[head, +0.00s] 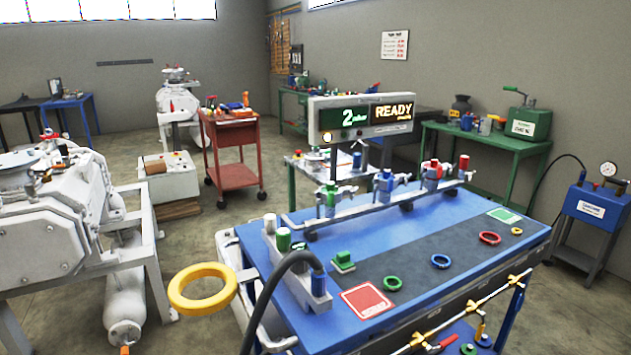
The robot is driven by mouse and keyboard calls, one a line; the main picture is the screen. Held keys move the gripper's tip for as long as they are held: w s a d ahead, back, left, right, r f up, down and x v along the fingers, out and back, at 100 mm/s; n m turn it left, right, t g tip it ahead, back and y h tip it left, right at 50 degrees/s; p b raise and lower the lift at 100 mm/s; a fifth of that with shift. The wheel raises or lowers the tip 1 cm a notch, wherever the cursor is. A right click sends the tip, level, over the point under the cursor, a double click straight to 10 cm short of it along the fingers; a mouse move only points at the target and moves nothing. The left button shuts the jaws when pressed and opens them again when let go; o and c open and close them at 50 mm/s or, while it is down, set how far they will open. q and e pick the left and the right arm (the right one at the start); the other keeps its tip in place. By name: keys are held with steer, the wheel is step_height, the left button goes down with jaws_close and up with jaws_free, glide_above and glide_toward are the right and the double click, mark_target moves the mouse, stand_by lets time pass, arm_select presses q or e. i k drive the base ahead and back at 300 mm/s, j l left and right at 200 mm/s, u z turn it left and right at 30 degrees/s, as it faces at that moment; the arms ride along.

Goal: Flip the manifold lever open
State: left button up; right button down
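A blue worktable (330,325) stands at the front. A metal rail (345,205) along its back edge carries valve-like fittings: a green one (330,195), a blue one (384,182) and a red one (432,172). A brass pipe (455,318) with several small valves runs along the front edge, with a red handle (443,342) below it. I cannot tell which of these handles is the manifold lever, or whether it is open. Neither gripper is in view.
A sign reading READY (393,113) stands behind the rail. Green, blue and red rings lie on the dark mat (405,270). A yellow ring (203,288) and a black hose (265,300) are at the table's left. A white machine (50,220) stands far left.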

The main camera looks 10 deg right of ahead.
mark_target(521, 301)
steer(key=i+l+z, duration=0.15)
steer(key=l+z, duration=0.25)
steer(key=i+l+z, duration=0.15)
steer(key=z, duration=0.3)
steer(key=i+l+z, duration=0.25)
steer(key=z, duration=0.15)
